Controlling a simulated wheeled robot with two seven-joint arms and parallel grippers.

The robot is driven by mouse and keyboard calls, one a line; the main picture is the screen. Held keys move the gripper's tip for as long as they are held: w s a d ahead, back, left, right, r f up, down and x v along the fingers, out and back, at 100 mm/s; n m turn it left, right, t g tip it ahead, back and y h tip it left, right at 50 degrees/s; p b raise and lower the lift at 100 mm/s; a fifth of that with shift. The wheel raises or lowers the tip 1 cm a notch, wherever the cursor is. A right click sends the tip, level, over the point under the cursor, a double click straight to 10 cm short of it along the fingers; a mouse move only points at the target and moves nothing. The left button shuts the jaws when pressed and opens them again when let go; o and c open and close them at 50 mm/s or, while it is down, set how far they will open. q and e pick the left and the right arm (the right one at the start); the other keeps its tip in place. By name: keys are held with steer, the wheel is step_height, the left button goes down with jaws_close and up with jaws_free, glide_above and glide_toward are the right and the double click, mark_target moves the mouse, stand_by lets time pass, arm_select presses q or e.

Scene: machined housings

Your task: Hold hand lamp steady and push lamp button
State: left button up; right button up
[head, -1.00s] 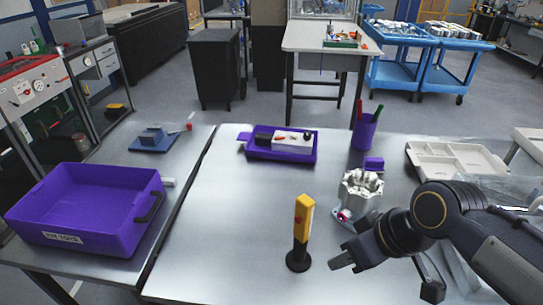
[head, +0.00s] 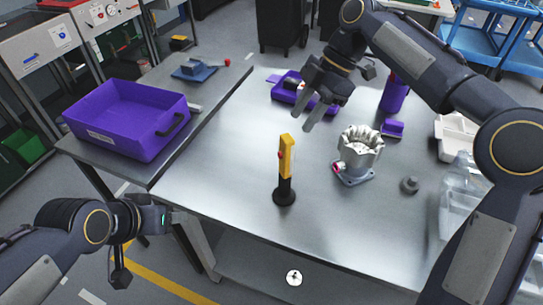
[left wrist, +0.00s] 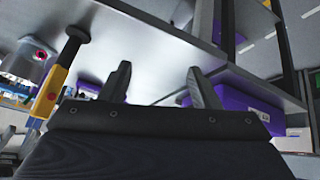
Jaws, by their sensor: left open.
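The yellow and black hand lamp (head: 287,160) stands upright on its round black base on the metal table. A small red button (head: 280,155) shows on its left side. The lamp also appears at the left of the left wrist view (left wrist: 49,95). My right gripper (head: 306,122) is above the table behind the lamp, near the small purple tray, apart from the lamp. Its fingers look spread and empty. My left gripper (head: 172,219) is off the table's front left edge, well away from the lamp. In the left wrist view its fingers (left wrist: 157,84) are spread with nothing between them.
A metal housing (head: 359,152) with a red part stands right of the lamp, with a small grey piece (head: 409,185) beside it. A small purple tray (head: 279,90) lies behind. A large purple bin (head: 110,135) sits on the left table. The table left of the lamp is clear.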

arm_select(q)
steer(key=w+f+m+t, duration=0.2)
steer(key=w+m, duration=0.2)
steer(key=w, duration=0.7)
steer(key=m+h, duration=0.9)
steer(key=h, duration=0.5)
glide_toward(281, 167)
steer(key=x, duration=0.5)
steer(key=shift+w+a+f, duration=0.15)
steer(key=shift+w+f, duration=0.05)
steer(key=shift+w, duration=0.15)
steer(key=shift+s+d+r, duration=0.1)
steer(key=shift+d+r, duration=0.05)
steer(key=shift+d, duration=0.45)
steer(key=x, duration=0.7)
steer(key=shift+r, duration=0.1)
